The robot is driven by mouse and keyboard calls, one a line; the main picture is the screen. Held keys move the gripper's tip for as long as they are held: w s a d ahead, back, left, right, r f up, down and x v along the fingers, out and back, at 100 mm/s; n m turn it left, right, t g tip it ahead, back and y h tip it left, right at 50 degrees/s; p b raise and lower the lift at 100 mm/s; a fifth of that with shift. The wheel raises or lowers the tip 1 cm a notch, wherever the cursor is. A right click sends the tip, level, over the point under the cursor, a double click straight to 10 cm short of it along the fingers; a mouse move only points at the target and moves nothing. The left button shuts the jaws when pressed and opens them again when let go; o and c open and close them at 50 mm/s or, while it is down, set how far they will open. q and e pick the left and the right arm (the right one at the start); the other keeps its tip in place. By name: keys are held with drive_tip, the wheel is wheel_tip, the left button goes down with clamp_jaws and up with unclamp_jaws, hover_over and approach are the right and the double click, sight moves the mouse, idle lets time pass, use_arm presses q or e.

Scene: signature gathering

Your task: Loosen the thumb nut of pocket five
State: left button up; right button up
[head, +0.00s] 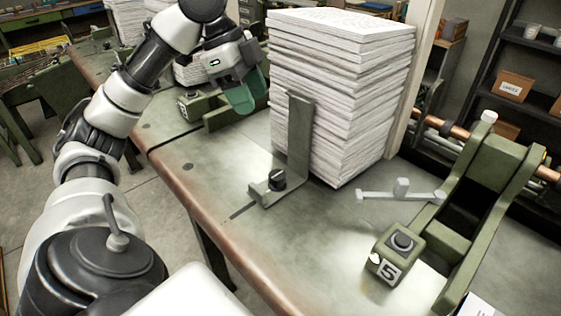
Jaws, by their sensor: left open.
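A green L-shaped bracket (299,140) stands against a tall stack of paper (338,95). A black thumb nut (277,180) sits on the bracket's foot, in plain view. My left gripper (246,92), with green fingers, is open and empty. It hangs above the table, left of the stack and up from the thumb nut, apart from both. My right gripper is not in view.
A pale grey flat piece with arms (402,187) lies right of the stack. A green frame (487,180) with a copper-coloured bar stands at the right. Another green block (190,104) and more paper stacks are behind my left arm. The table (215,185) is clear left of the bracket.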

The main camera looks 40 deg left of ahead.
use_arm(q)
drive_tip(key=b, duration=0.5)
approach(276, 174)
drive_tip(key=b+x, duration=0.1)
drive_tip(key=x, duration=0.3)
drive_tip(key=shift+s+a, duration=0.1)
drive_tip(key=shift+a, duration=0.05)
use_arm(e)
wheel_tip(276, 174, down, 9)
use_arm(q)
drive_tip(key=b+x, duration=0.1)
drive_tip(key=x, duration=0.3)
drive_tip(key=shift+r, duration=0.1)
drive_tip(key=shift+w+d+f, duration=0.2)
drive_tip(key=shift+d+f, duration=0.1)
drive_tip(key=shift+f, duration=0.3)
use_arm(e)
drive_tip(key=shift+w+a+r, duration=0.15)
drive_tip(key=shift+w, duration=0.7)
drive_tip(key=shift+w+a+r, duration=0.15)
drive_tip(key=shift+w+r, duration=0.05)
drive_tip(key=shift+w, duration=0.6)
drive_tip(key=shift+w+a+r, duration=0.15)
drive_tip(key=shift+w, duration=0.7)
use_arm(q)
drive_tip(key=shift+c, duration=0.4)
